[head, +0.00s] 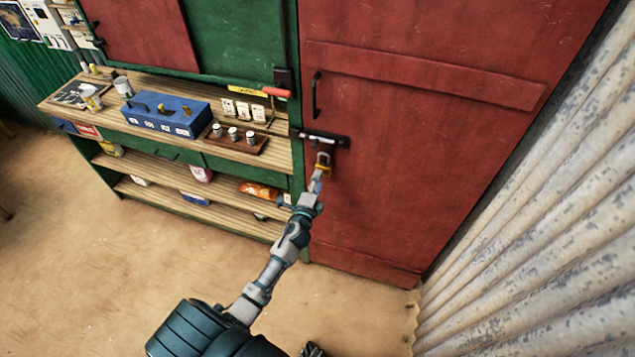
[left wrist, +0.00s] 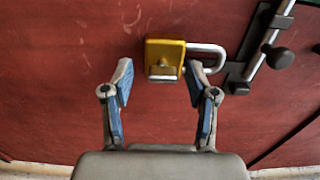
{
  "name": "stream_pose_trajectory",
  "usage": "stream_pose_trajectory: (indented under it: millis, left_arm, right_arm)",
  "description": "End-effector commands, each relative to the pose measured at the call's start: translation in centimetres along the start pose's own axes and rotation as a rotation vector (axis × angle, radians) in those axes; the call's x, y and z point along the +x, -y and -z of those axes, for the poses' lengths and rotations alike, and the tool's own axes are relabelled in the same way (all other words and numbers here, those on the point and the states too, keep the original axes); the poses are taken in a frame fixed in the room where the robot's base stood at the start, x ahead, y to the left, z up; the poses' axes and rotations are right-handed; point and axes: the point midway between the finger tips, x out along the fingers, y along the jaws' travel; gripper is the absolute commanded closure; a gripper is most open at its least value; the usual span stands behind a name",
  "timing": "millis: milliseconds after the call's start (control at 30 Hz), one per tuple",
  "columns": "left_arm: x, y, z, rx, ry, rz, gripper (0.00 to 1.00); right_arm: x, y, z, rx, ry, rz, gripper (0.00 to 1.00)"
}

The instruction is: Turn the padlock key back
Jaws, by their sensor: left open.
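A yellow padlock (head: 326,171) with a silver shackle hangs on the red door below a dark bolt (head: 322,138). In the left wrist view the padlock (left wrist: 153,52) is upright against the door, its shackle (left wrist: 212,50) reaching right toward the bolt. A small silver key piece (left wrist: 163,73) shows at its lower face; its exact turn is hard to tell. My left gripper (head: 317,184) is at the padlock. In the left wrist view its open fingers (left wrist: 160,75) stand either side of the padlock's lower part, with nothing held.
A wooden counter (head: 270,150) with a blue weight box (head: 165,115) and small weights stands left of the door. A red-handled tool (head: 277,92) sits at its right end. A corrugated wall (head: 540,230) closes the right side. The floor (head: 130,260) in front is clear.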

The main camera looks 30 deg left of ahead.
Motion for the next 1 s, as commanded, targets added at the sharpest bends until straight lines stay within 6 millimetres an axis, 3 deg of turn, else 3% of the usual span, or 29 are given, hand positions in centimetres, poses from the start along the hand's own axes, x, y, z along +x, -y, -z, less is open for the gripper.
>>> stream_pose_trajectory:
  millis: [167,633,800,1000]
  left_arm:
    - [-1.0,-0.1,0.0,0.000,-0.001,-0.001,0.42]
    - [-10.3,-0.3,-0.1,-0.002,0.001,-0.004,0.42]
    - [-11.7,-0.3,-0.1,-0.001,0.001,-0.004,0.42]
    - [-11.9,-0.2,-0.1,-0.001,0.001,-0.002,0.42]
  right_arm:
    - [0.0,0.0,-0.2,-0.002,0.001,0.000,1.00]
    - [0.0,0.0,0.1,-0.001,-0.002,0.000,1.00]
    - [0.0,0.0,0.1,-0.001,-0.002,0.000,1.00]
    - [0.0,0.0,0.2,-0.001,-0.003,0.000,1.00]
